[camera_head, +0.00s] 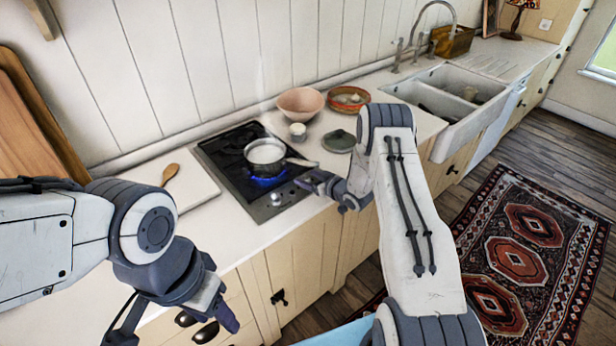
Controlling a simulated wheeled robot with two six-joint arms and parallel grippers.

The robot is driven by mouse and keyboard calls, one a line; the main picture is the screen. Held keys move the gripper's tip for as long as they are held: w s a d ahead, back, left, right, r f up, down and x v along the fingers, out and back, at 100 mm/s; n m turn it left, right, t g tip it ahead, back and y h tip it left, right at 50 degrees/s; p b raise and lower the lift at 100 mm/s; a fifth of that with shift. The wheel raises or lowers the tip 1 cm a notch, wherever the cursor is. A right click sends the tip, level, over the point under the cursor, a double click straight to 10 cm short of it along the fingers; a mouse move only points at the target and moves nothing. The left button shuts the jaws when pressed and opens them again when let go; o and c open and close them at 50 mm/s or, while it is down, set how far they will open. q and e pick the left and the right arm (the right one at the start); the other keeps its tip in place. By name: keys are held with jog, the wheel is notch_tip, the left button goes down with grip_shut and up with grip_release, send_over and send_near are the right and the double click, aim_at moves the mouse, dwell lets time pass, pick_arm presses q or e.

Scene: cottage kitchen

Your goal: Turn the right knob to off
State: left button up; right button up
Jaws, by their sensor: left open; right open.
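The black cooktop (225,165) is set in the white counter, with a steel control strip (262,210) along its front edge. A metal knob (275,199) shows on the strip. The strip's right end is close to my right gripper, and I cannot clearly make out the right knob there. A blue flame (268,181) burns under a steel saucepan (265,152). My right gripper (318,190) is open and empty at the right end of the strip, near the pan's handle; contact cannot be told. My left gripper (172,322) is open and empty in front of the drawers, away from the cooktop.
The pan's handle (302,162) points right, near my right gripper. A pink bowl (300,103), a small white pot (297,131), a dark green dish (338,141) and a terracotta dish (348,99) stand behind. A wooden spoon (170,173) lies on a white board at left.

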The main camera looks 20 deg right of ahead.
jog(key=shift+w, duration=0.1)
grip_shut()
jog(key=shift+f, duration=0.1)
